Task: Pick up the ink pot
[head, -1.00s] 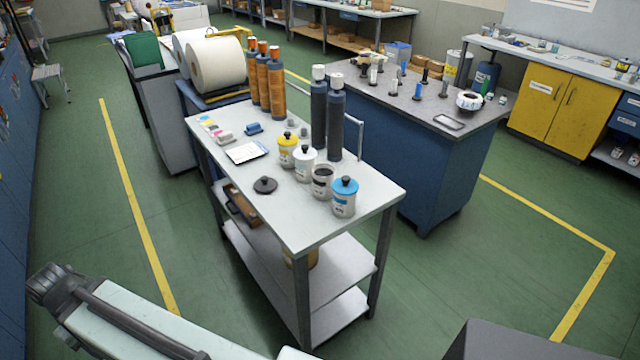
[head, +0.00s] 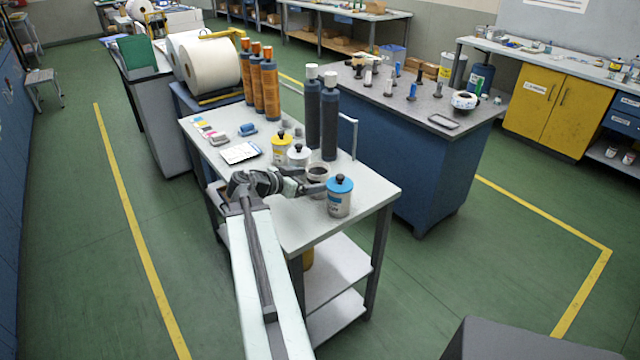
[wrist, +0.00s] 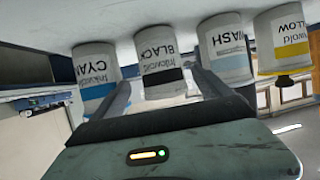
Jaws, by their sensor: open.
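Four labelled pots stand in a row on the grey trolley top (head: 340,210). The open black ink pot (head: 317,175) shows dark ink and no lid; its label reads BLACK in the wrist view (wrist: 158,62). The cyan pot (head: 340,200) has a blue lid and stands nearest. The WASH pot (head: 299,156) and yellow pot (head: 281,147) stand beyond. My gripper (head: 306,186) is open at the black pot. In the wrist view, which is upside down, one finger lies on each side of that pot, close to the cyan and WASH pots. Contact cannot be told.
Tall dark bottles (head: 322,115) and orange bottles (head: 263,82) stand behind the pots. A white card (head: 240,153) lies on the trolley's left part. A blue cabinet (head: 420,170) stands to the right. Green floor is free in front.

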